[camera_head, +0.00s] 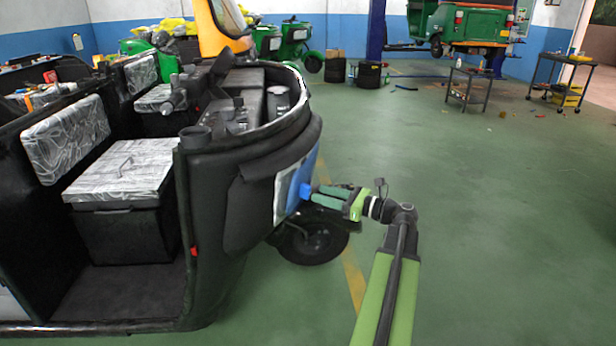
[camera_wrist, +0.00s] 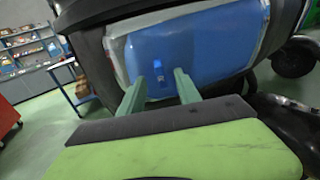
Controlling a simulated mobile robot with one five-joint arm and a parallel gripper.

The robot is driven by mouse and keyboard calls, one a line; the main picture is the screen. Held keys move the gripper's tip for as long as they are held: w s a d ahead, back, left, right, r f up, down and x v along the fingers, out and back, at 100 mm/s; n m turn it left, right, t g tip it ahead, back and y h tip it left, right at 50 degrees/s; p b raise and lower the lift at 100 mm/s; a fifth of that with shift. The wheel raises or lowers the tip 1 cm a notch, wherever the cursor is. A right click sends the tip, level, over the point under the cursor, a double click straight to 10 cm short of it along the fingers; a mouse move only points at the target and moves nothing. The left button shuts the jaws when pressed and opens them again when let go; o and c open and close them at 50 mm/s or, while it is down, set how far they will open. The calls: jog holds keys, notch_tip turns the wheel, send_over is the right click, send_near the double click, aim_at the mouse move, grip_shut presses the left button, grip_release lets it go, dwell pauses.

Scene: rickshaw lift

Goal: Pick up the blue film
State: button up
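The blue film (camera_wrist: 200,45) is a flat blue sheet on the end of a black rickshaw body, with a paler, clear-looking border. A small bright blue tab (camera_wrist: 158,72) stands out from it. In the head view the film (camera_head: 308,172) shows edge-on at the rickshaw's right end. My gripper (camera_wrist: 157,85) has its two green fingers apart, one on each side of the tab, with a gap between them. In the head view my gripper (camera_head: 310,192) is at the film's lower right. I cannot tell whether the fingertips touch the film.
The black rickshaw body (camera_head: 250,190) fills the left, with a wheel (camera_head: 313,243) below my gripper. A small table (camera_head: 468,88) and a trolley (camera_head: 560,80) stand at the back right. The green floor (camera_head: 500,220) on the right is clear.

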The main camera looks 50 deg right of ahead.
aim_at(310, 192)
jog(key=x, duration=0.5)
jog(key=shift+w+a+f, duration=0.1)
jog(key=shift+f, duration=0.05)
grip_shut()
